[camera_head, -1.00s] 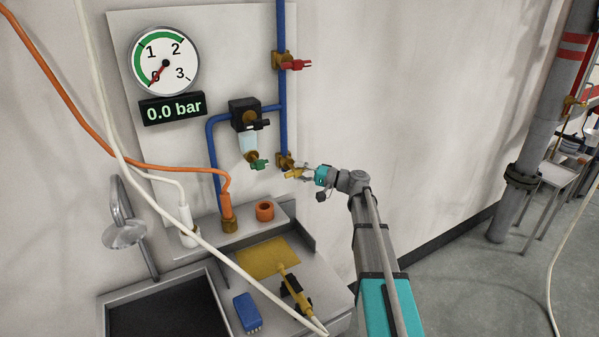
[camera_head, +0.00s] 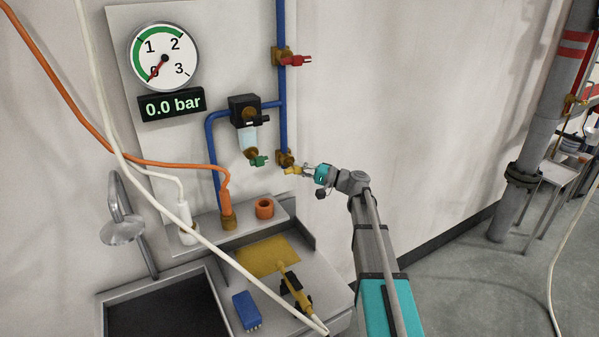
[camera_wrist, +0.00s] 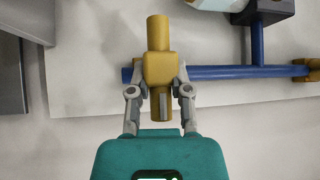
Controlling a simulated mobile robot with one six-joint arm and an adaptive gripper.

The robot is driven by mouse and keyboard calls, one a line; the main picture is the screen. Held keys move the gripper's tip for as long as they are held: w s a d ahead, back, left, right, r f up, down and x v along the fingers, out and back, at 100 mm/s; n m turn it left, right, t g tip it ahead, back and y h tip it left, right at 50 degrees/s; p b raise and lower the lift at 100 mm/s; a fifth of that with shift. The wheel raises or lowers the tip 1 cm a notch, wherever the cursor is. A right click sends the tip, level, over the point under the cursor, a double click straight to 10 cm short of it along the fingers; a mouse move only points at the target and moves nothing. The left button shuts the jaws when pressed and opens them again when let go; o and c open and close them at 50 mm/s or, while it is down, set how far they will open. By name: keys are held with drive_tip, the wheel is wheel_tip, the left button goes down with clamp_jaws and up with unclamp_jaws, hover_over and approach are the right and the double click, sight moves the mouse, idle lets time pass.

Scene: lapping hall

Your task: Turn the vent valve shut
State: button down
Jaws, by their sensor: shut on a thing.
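The valve at the low end of the blue pipe has a brass body (camera_head: 285,158) and a yellow handle (camera_head: 293,170). My gripper (camera_head: 304,170) reaches it from the right and is shut on the yellow handle. In the wrist view the fingers of my gripper (camera_wrist: 161,84) press on both sides of the yellow handle (camera_wrist: 159,67), which runs up and down in that picture. The blue pipe (camera_wrist: 215,72) passes behind it. The labels are not readable, so I cannot confirm by name that this is the vent valve. The gauge (camera_head: 163,56) and display (camera_head: 172,105) read 0.0 bar.
A green-handled valve (camera_head: 259,160) sits close to the left, under the black regulator (camera_head: 244,111). A red-handled valve (camera_head: 296,61) is higher on the pipe. Below are a shelf with an orange ring (camera_head: 265,208), a sink (camera_head: 165,305) and a blue block (camera_head: 246,311). Wall to the right is clear.

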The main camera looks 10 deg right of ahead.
drive_tip(key=c, duration=0.5)
unclamp_jaws()
drive_tip(key=shift+c, duration=0.2)
drive_tip(key=shift+r+p, duration=0.15)
drive_tip(key=shift+p, duration=0.45)
